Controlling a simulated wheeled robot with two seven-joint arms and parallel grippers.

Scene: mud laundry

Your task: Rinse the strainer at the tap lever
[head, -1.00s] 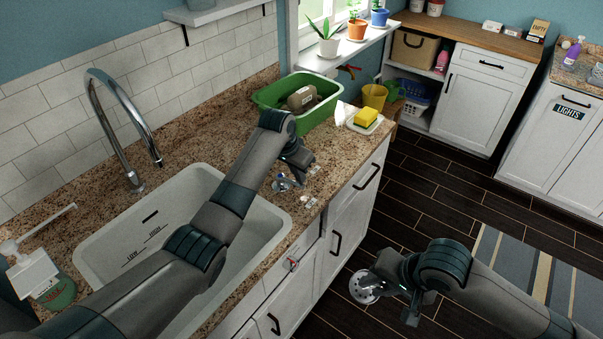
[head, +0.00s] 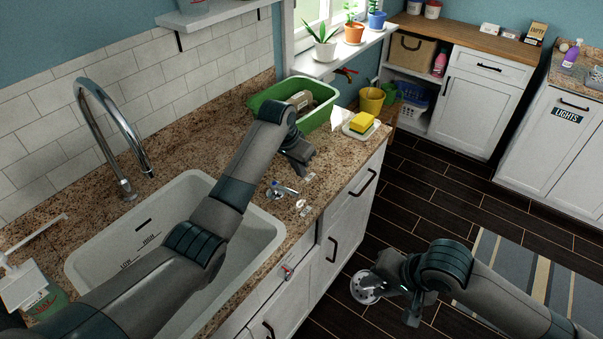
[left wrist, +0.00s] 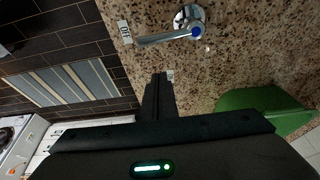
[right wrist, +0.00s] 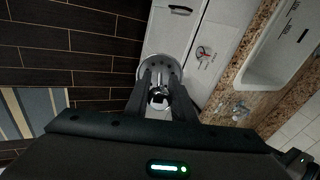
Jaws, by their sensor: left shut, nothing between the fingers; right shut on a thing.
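The strainer (head: 364,288) is a small round metal disc with holes. My right gripper (head: 382,286) is shut on it, in front of the cabinets over the dark floor. In the right wrist view the strainer (right wrist: 176,68) shows at the fingertips (right wrist: 160,92). The tap lever (head: 284,191) is chrome with a blue dot, on the counter right of the sink. In the left wrist view the lever (left wrist: 165,38) points toward an OFF label (left wrist: 124,31). My left gripper (head: 300,168) is shut, empty, and apart from the lever. No water shows at the spout (head: 148,172).
The white sink (head: 262,240) has LOW and HIGH marks and lies partly under my left arm. A soap bottle (head: 30,290) stands at its left. A green tub (head: 322,118) and a yellow sponge (head: 361,122) on a dish are farther along the counter. Dark floor (head: 420,190) is open at right.

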